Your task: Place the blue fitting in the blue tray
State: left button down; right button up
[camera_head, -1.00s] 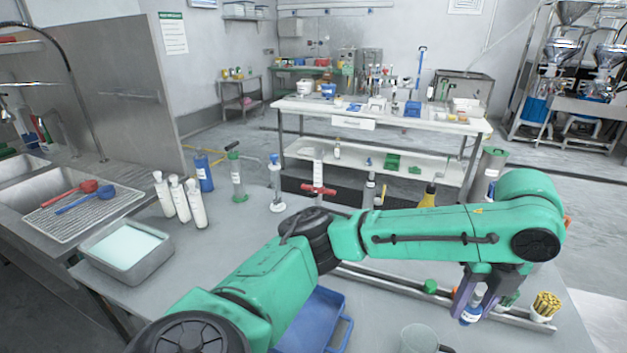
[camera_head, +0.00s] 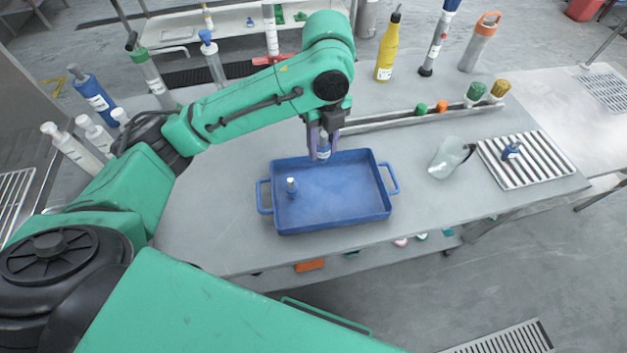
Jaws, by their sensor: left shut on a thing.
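The blue tray (camera_head: 340,222) lies on the grey bench, with a handle at each side. My left gripper (camera_head: 323,152) points down at the tray's far edge, shut on a blue fitting (camera_head: 323,150) with a pale label or body. The fitting looks held upright, at or above the far rim; its exact height I cannot tell. Another small blue fitting with a light top (camera_head: 291,187) stands inside the tray at its left. A third small blue piece (camera_head: 511,151) is on the ribbed rack at the right. My right gripper is not in view.
A metal rail (camera_head: 385,122) with brushes runs behind the tray. Several bottles stand along the back and left. The middle and right of the tray's floor are bare.

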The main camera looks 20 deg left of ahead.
pick_arm(q)
notch_tip(320, 180, down, 14)
jog(key=shift+a+f+p, duration=0.1)
jog(key=shift+f+p, duration=0.15)
jog(key=shift+p, duration=0.2)
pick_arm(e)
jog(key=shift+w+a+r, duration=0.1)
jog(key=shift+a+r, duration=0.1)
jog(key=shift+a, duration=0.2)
pick_arm(q)
jog(key=c, duration=0.5)
grip_release()
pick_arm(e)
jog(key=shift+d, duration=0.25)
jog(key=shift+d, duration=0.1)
